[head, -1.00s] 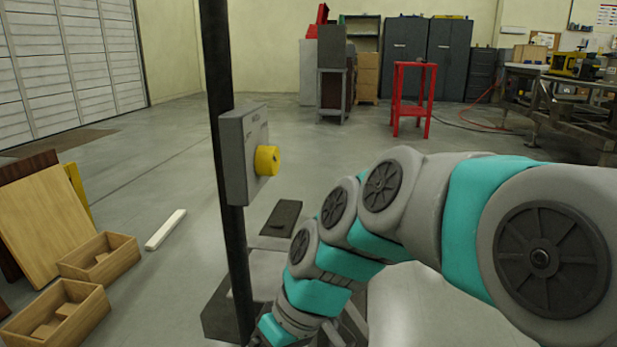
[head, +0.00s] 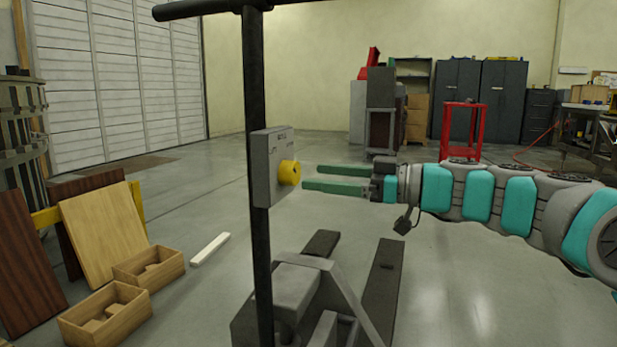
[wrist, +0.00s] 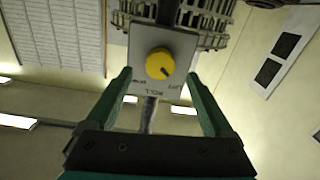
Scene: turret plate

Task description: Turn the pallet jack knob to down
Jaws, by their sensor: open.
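The yellow knob (head: 289,173) sits on a grey turret plate (head: 268,188) fixed to the black upright handle (head: 257,100) of the pallet jack. My gripper (head: 311,178) is raised to the knob's height, just to its right, with its two green fingers apart and pointing at it. In the wrist view the knob (wrist: 159,64) is centred between and beyond the open fingers, apart from both. The plate carries lettering around the knob, and "ROLL" shows upside down; the other labels are hard to read.
The pallet jack's base and forks (head: 318,285) stand on the floor below my arm. Wooden boxes (head: 148,268), boards (head: 103,235) and a white strip (head: 210,249) lie to the left. A red stand (head: 462,132) and dark cabinets are far behind.

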